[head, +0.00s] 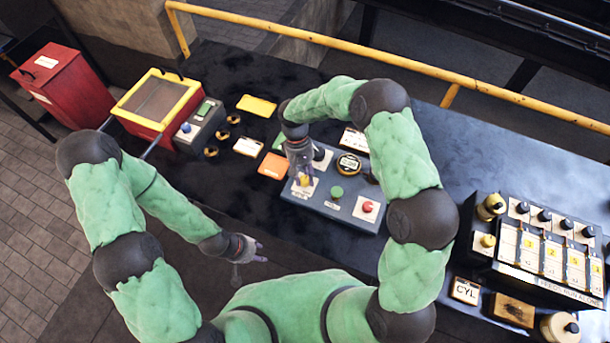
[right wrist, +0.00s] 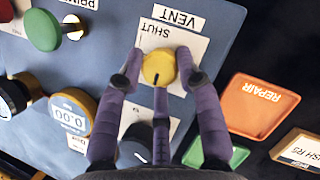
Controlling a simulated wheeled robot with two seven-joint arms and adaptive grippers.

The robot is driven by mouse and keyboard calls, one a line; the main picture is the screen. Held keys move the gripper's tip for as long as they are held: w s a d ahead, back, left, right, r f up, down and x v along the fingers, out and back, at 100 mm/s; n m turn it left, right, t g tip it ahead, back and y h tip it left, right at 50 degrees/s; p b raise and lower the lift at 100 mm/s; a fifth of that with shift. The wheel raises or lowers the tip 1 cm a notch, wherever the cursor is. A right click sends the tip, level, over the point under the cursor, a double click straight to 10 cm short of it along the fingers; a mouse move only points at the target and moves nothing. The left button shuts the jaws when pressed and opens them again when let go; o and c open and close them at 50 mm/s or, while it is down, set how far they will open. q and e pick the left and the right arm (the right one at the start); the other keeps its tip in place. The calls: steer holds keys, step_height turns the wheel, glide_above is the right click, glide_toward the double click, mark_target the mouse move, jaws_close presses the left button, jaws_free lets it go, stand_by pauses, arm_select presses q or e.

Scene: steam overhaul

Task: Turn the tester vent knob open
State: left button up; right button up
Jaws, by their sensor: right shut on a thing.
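The yellow vent knob (right wrist: 158,67) sits on a white plate on the blue-grey tester panel (head: 335,202). In the right wrist view an upside-down VENT label (right wrist: 180,18) and the word SHUT show above it. A dark line runs from the knob's middle toward the picture's bottom. My right gripper (right wrist: 158,78) is shut on the knob, its purple fingers at the sides and below. In the head view the right gripper (head: 304,178) partly covers the knob. The plate's lower part is hidden by the fingers. My left gripper (head: 262,250) is open and empty, left of and below the panel.
On the panel are a green knob (head: 337,192), a red knob (head: 367,206) and a round gauge (head: 348,164). An orange REPAIR tray (right wrist: 260,104) lies beside the panel. A yellow rail (head: 330,42) runs behind the bench. A rack of numbered units (head: 545,250) stands at right.

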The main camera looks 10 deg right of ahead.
steer(key=shift+s+a, duration=0.1)
steer(key=shift+s, duration=0.05)
steer(key=o, duration=1.1)
steer(key=shift+s+r, duration=0.1)
steer(key=shift+w+r, duration=0.2)
steer(key=v, duration=1.1)
steer(key=shift+r, duration=0.2)
steer(key=shift+r, duration=0.1)
